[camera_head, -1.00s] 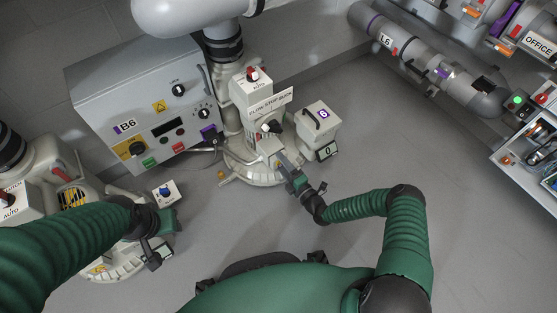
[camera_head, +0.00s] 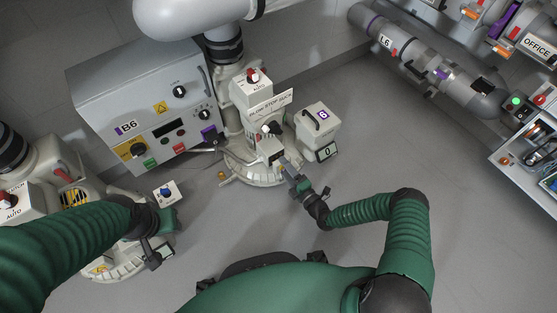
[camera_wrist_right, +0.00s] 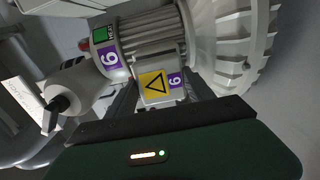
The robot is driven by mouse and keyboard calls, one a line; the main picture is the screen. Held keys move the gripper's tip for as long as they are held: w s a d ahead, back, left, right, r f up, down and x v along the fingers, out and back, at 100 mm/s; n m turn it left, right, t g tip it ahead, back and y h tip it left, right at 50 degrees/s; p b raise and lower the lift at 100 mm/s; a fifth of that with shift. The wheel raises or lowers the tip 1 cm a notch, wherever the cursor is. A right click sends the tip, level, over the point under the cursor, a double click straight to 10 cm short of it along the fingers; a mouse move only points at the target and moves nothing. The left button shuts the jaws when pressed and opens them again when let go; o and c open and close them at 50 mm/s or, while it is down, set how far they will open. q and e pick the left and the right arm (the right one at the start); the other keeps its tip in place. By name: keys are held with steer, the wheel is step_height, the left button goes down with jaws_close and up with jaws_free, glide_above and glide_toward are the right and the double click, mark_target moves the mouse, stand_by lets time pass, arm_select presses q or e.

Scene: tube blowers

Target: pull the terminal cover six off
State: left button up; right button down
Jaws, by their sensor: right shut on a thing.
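Terminal cover six (camera_wrist_right: 170,97) is a small pale box with a yellow warning triangle and a purple 6 label. In the right wrist view it sits between the fingers of my right gripper (camera_wrist_right: 161,98), in front of the finned motor (camera_wrist_right: 150,33) of the blower. I cannot tell whether it still touches the motor. In the head view my right gripper (camera_head: 287,168) is shut on the cover, low on the front of the blower (camera_head: 250,166), and mostly hides it. My left gripper (camera_head: 160,240) hangs at the lower left, away from the cover; its finger opening is unclear.
The grey B6 control box (camera_head: 140,100) stands behind left. A white box (camera_head: 317,120) with a purple 6 label and a 0 plate is close to the right of the blower. Another blower (camera_head: 105,268) is under my left arm.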

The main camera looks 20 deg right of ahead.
arm_select(q)
steer(key=shift+r+p, duration=0.7)
steer(key=shift+r, duration=0.05)
arm_select(e)
steer(key=shift+v, duration=1.95)
